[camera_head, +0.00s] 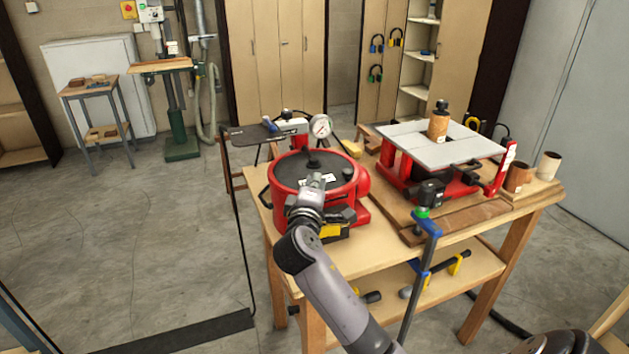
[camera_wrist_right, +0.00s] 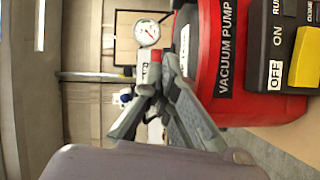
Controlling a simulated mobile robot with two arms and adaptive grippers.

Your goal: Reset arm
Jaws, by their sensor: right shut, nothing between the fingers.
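My right arm reaches up from the bottom of the head view to the red round vacuum pump (camera_head: 285,205) on the workbench (camera_head: 475,240). My right gripper (camera_head: 318,182) is shut and empty, in front of and over the pump's dark top. In the right wrist view the gripper fingers (camera_wrist_right: 150,88) come together beside the red pump (camera_wrist_right: 215,55), which is marked VACUUM PUMP. I cannot tell whether the fingers touch it. A white dial gauge (camera_head: 321,126) stands behind the pump; it also shows in the wrist view (camera_wrist_right: 147,32). My left gripper is not in view.
A yellow switch (camera_wrist_right: 306,57) lies at the right of the wrist view. A red machine with a grey table (camera_head: 455,150) stands right of the pump. A blue clamp (camera_head: 426,225) rises at the bench front. Open floor (camera_head: 120,240) lies to the left.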

